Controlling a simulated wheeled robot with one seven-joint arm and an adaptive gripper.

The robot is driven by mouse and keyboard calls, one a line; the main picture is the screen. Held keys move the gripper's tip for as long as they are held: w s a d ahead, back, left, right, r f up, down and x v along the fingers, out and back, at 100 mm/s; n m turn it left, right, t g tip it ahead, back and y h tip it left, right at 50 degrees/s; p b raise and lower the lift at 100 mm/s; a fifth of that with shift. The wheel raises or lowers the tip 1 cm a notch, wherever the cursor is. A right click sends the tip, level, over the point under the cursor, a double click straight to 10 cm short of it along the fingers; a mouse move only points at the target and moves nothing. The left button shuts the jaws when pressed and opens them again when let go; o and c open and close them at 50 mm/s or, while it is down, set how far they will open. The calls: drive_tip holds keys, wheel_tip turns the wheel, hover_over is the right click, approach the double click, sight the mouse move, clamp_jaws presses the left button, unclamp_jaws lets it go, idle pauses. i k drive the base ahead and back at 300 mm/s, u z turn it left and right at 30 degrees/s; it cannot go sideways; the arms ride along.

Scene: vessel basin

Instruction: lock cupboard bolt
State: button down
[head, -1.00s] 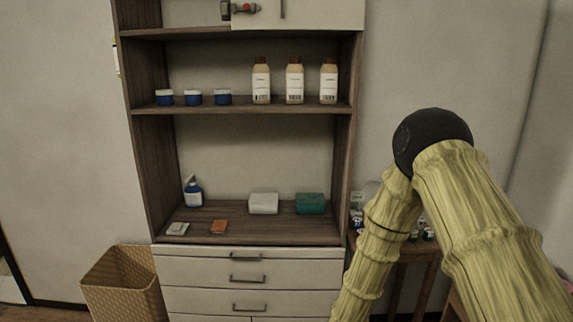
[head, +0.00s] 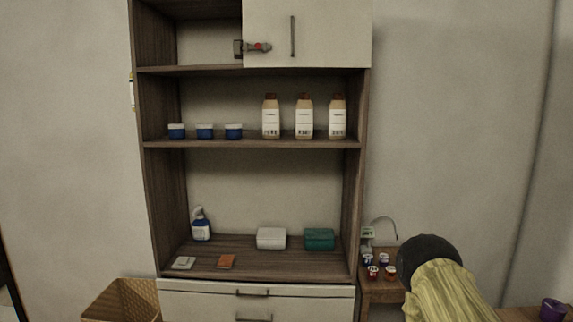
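The cupboard bolt (head: 252,48) is a dark metal piece with a red part, at the lower left edge of the white cupboard door (head: 335,30) at the top of the shelf unit. The door has a vertical handle (head: 292,36) and covers the right side of the top compartment; the left side is open to view. Whether the bolt is engaged cannot be told at this size.
Below the door, shelves hold several bottles (head: 304,117), blue jars (head: 204,131), a spray bottle (head: 200,224) and boxes (head: 319,239). A small side table (head: 383,291) with little jars stands right of the unit. A wicker basket (head: 122,301) is at lower left. The wall right of the door is clear.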

sight(258, 45)
drive_tip(key=z, duration=0.05)
drive_tip(key=k, duration=0.5)
drive_tip(key=z, duration=1.4)
drive_tip(key=i, duration=1.05)
drive_tip(key=u, duration=2.55)
